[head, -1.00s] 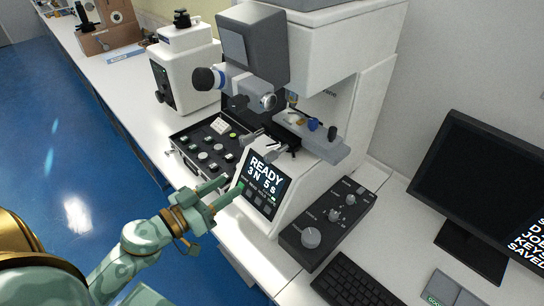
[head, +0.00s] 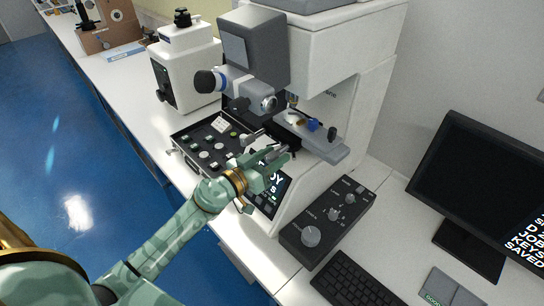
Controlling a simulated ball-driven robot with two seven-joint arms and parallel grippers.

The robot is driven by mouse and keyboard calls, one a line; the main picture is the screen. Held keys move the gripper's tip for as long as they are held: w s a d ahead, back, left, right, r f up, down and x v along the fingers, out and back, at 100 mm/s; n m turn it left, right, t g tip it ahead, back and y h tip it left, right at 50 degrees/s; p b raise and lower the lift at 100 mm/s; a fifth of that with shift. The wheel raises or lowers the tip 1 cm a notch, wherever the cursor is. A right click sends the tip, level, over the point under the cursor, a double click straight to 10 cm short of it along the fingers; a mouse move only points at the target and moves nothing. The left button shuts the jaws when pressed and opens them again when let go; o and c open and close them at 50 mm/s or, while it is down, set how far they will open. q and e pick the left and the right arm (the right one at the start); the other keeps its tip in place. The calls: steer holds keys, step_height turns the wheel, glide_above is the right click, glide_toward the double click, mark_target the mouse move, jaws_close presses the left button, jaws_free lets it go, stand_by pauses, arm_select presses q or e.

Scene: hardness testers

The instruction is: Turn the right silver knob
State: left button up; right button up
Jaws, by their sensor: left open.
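The hardness tester (head: 335,65) has a stage (head: 318,146) with small silver knobs sticking out at its front. The left silver knob (head: 252,137) shows clear of my gripper. The right silver knob is mostly hidden by my left gripper, so I cannot tell whether the fingers touch it. My left gripper (head: 277,153) is open at the stage's front edge, above the display (head: 274,187), covering much of its text. My right gripper is not in view.
A black control box with a large silver dial (head: 311,236) stands at the tester's right foot. A button case (head: 207,148) lies left of the gripper. A keyboard (head: 350,282) and monitor (head: 480,190) are at the right.

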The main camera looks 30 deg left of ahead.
arm_select(q)
jaws_close()
steer(key=shift+m, duration=0.4)
